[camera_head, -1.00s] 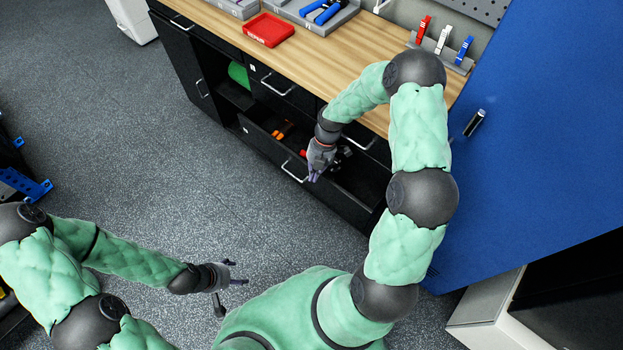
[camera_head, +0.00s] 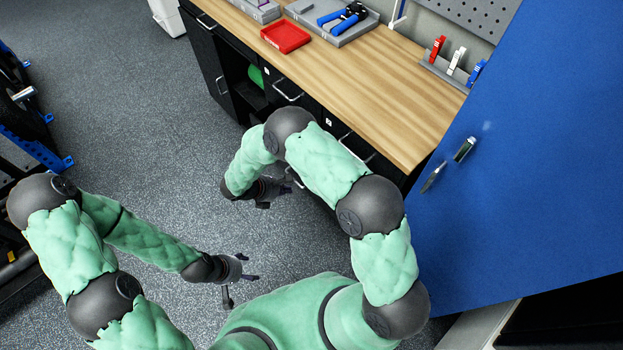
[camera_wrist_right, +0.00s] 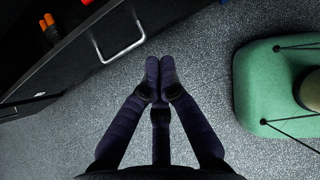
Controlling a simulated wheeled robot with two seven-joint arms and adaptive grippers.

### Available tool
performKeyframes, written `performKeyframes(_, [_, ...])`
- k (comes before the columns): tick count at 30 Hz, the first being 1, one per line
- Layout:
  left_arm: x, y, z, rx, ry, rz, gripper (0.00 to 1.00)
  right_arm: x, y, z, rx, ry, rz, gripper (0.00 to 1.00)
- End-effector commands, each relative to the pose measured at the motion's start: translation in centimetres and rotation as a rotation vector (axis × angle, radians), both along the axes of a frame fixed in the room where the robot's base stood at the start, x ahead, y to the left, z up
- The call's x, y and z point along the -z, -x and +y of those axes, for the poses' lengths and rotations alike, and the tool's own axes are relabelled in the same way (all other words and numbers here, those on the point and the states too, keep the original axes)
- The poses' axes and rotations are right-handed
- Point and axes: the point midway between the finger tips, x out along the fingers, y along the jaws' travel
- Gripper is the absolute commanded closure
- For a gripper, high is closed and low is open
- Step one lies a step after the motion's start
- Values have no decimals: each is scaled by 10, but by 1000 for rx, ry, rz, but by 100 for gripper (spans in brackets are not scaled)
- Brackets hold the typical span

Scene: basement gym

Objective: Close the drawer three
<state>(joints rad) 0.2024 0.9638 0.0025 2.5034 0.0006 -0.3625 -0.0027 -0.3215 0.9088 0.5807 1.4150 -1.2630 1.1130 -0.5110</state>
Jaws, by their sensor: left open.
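An open black drawer (camera_wrist_right: 75,55) with a silver bar handle (camera_wrist_right: 121,40) shows at the upper left of the right wrist view. Orange-tipped items (camera_wrist_right: 47,24) lie inside it. In the head view my right arm hides most of this drawer. My right gripper (camera_head: 278,190) is in front of the cabinet, low over the floor. In the wrist view its dark fingers (camera_wrist_right: 160,72) are together with nothing between them, just outside the drawer front, close to the handle but apart from it. My left gripper (camera_head: 248,278) is open and empty over the floor, away from the cabinet.
The wooden worktop (camera_head: 370,85) carries a red tray (camera_head: 286,37) and a grey tool holder (camera_head: 345,30). A large blue panel (camera_head: 530,150) stands at the right. An open shelf holds a green object (camera_head: 256,76). Grey floor (camera_head: 130,110) is clear at the left.

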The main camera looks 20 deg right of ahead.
Motion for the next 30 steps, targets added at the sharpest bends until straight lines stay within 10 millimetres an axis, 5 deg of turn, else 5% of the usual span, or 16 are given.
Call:
performKeyframes(8, [0, 0, 0, 0, 0, 0, 33, 0, -14, 21, -36, 43, -140, 100])
performKeyframes(26, [33, 0, 0, 0, 0, 0, 33, 72, -37, -46, -32, 42, -136, 100])
performKeyframes(30, [37, 0, 0, 0, 0, 0, 33, 68, -45, -65, -32, 41, -139, 100])
